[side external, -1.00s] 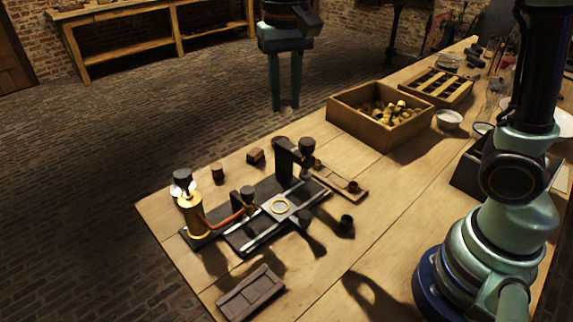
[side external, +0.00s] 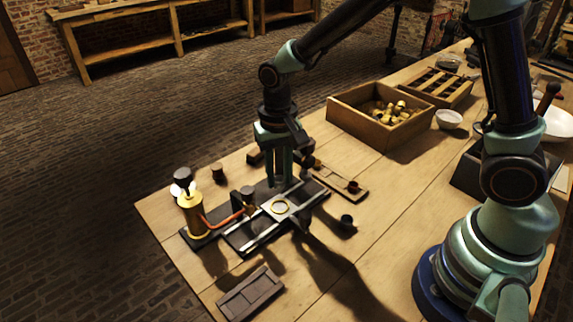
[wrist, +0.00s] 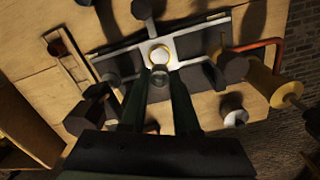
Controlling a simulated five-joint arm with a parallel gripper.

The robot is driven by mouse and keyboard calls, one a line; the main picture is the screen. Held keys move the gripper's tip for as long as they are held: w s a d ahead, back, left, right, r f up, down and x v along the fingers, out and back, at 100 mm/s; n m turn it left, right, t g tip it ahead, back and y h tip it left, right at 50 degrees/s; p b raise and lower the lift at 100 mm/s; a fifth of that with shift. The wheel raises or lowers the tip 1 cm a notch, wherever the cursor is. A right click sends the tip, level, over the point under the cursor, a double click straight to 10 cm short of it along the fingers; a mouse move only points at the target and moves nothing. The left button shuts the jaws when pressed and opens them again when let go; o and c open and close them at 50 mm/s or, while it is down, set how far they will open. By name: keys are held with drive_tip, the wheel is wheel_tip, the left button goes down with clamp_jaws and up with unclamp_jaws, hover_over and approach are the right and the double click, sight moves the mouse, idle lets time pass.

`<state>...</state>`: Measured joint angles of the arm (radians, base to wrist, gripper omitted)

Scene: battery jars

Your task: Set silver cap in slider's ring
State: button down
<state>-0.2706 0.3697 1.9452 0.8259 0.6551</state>
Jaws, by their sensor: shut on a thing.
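The slider (side external: 290,212) is a pale plate on two metal rails, with a gold-rimmed ring (side external: 280,207) on its top. The wrist view shows the ring (wrist: 160,53) just ahead of my fingertips. My gripper (side external: 285,182) points down, just behind the ring in the side view, and looks to be above the rail base. In the wrist view my gripper (wrist: 159,76) is shut on a small round greyish thing (wrist: 160,69), apparently the silver cap. The fingers hide the cap in the side view. The ring shows a pale inside with no cap in it.
A brass cylinder with a dark knob (side external: 191,212) stands at the left of the base, with a red-orange rod beside it. A dark tray (side external: 250,293) lies in front. A wooden box (side external: 380,140) stands behind.

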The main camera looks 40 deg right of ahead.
sight(280, 207)
drive_tip(key=shift+f, duration=2.55)
drive_tip(key=shift+f, duration=0.55)
drive_tip(key=c, duration=0.9)
unclamp_jaws()
drive_tip(key=shift+r, duration=5.5)
